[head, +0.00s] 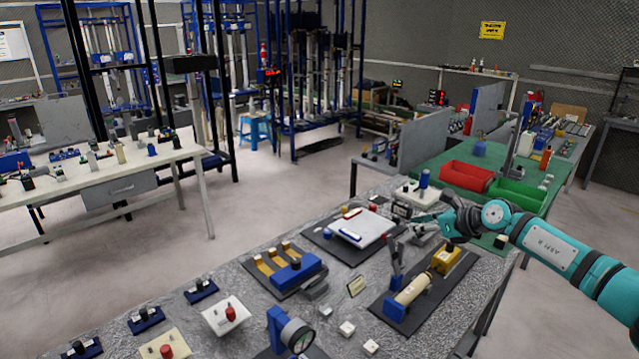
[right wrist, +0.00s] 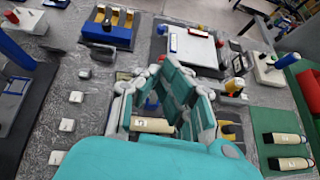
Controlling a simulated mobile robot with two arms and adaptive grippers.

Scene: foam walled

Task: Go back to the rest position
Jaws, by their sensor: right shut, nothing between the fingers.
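My right arm comes in from the right in the head view, teal and grey. Its right gripper (head: 424,220) is held above the back right part of the grey-topped bench (head: 235,275), pointing left. The gripper is shut with nothing in it. In the right wrist view the teal and grey fingers (right wrist: 168,100) hide part of the bench behind them. A cream cylinder (head: 411,290) on a dark plate lies below the gripper; it is partly covered by the fingers in the wrist view (right wrist: 152,125). My left gripper is in neither view.
A white block on a dark plate (head: 362,228) and a blue clamp block (head: 300,270) stand on the bench. A green table with red (head: 467,176) and green (head: 516,194) bins adjoins behind. Open floor (head: 285,195) lies beyond the bench's left edge.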

